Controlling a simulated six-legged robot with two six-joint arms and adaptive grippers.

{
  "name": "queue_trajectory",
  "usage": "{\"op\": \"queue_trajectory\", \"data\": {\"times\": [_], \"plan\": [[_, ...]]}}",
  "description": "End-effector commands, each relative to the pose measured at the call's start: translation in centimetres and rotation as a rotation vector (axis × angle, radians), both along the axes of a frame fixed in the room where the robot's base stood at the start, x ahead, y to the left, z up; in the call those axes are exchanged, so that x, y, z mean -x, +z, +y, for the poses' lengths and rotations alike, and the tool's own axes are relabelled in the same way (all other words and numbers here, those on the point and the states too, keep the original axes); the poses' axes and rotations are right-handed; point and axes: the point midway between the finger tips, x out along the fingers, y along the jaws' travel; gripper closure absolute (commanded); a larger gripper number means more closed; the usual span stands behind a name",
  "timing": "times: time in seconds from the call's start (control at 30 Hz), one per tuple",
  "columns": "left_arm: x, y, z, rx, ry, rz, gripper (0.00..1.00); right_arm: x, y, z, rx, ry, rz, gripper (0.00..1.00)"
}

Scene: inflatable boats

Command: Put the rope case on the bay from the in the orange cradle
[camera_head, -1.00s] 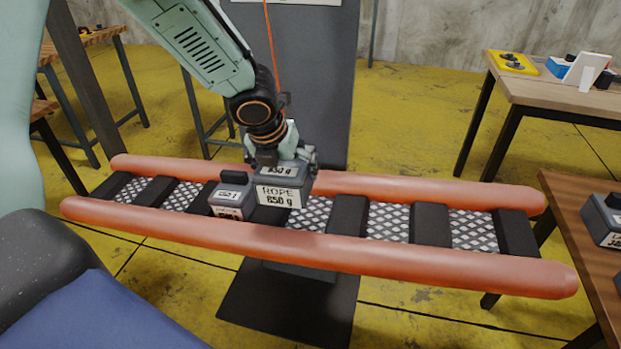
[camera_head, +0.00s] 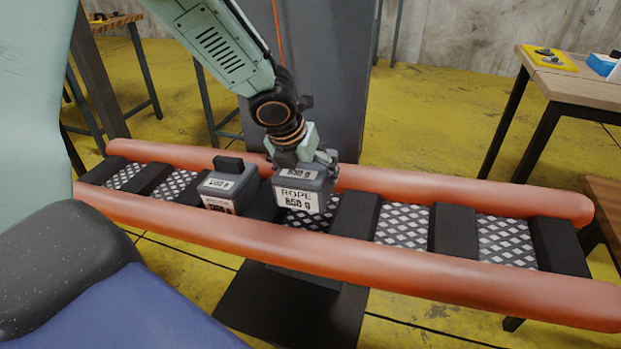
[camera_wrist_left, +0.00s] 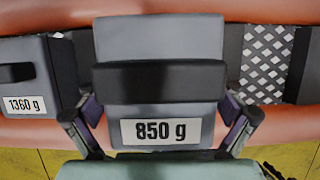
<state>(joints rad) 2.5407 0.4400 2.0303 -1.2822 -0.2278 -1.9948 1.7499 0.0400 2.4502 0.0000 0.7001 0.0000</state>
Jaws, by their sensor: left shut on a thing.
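The rope case (camera_head: 303,196), a grey box labelled "ROPE 850 g", is held by my left gripper (camera_head: 304,160). In the left wrist view, my left gripper's fingers (camera_wrist_left: 160,112) grip both sides of the case (camera_wrist_left: 160,45), and its 850 g label faces up. The orange cradle (camera_head: 420,258) has two long orange tubes with black dividers and checkered mesh bays between them. The rope case is over the bay just left of the divider (camera_head: 354,222); whether it touches the mesh is unclear. My right gripper is not in view.
A second grey case (camera_head: 228,186) sits in the cradle left of the rope case; its 1360 g label shows in the left wrist view (camera_wrist_left: 25,104). The mesh bays (camera_head: 403,224) to the right are empty. A wooden table (camera_head: 575,88) stands at the back right.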

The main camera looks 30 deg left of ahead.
Motion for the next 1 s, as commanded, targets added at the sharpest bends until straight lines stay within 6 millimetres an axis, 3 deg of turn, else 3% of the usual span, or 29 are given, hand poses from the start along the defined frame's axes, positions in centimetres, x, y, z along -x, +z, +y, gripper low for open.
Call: {"op": "queue_trajectory", "data": {"times": [0.33,1.0], "plan": [[0.1,-0.7,-0.1,0.0,0.001,-0.004,0.69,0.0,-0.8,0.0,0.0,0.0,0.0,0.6],[-0.4,-4.0,-0.4,0.0,0.0,-0.004,0.69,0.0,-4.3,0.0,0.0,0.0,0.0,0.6]]}}
